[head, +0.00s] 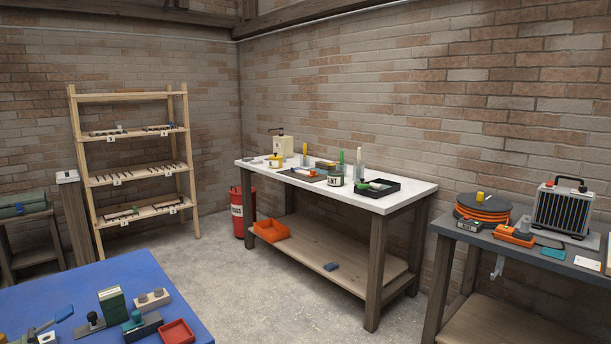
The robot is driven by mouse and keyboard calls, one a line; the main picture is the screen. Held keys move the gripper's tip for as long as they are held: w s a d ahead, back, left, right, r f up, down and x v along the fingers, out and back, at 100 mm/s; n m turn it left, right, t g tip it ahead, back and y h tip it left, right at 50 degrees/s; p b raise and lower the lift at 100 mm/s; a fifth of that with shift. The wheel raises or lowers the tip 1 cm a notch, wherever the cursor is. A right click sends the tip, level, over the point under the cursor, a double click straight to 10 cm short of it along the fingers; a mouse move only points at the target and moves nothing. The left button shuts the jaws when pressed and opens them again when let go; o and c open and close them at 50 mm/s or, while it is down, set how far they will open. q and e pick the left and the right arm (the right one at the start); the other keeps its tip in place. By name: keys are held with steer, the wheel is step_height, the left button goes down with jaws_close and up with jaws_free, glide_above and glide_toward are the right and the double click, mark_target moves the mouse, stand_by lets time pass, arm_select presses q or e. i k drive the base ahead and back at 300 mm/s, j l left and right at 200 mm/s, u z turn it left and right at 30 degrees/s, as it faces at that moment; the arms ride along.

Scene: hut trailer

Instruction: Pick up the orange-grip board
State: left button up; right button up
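On the white-topped bench (400,197) by the brick wall lies a dark flat piece (318,178) with a small orange part (305,171) on it. This may be the orange-grip board, but it is too small to tell for certain. A dark jar (335,177) with a pale label stands just to its right. A black tray (388,187) with a green and white tool lies farther right. Neither of my grippers shows in the head view.
A blue-topped table (50,290) with several small items fills the near left. A grey bench (455,226) at right holds an orange cable reel (483,212) and a heater (563,210). A wooden rack (95,200) stands at the back left. Concrete floor (260,290) is open between the tables.

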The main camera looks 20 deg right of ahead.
mark_target(312, 173)
steer(key=i+l+z, duration=0.45)
steer(key=i+z, duration=0.85)
steer(key=i, duration=0.2)
steer(key=i+u, duration=0.2)
steer(key=i, duration=0.3)
steer(key=i+l+u, duration=0.2)
steer(key=i, duration=0.25)
steer(key=i+j+u, duration=0.15)
steer(key=i+u, duration=0.95)
steer(key=u, duration=0.2)
steer(key=i+u, duration=0.25)
steer(key=i, duration=0.8)
steer(key=i+l+u, duration=0.2)
steer(key=i, duration=0.85)
steer(key=i+j+z, duration=0.15)
steer(key=i+j, duration=1.25)
steer(key=j+z, duration=0.15)
steer(key=z, duration=2.7)
steer(key=j, duration=0.1)
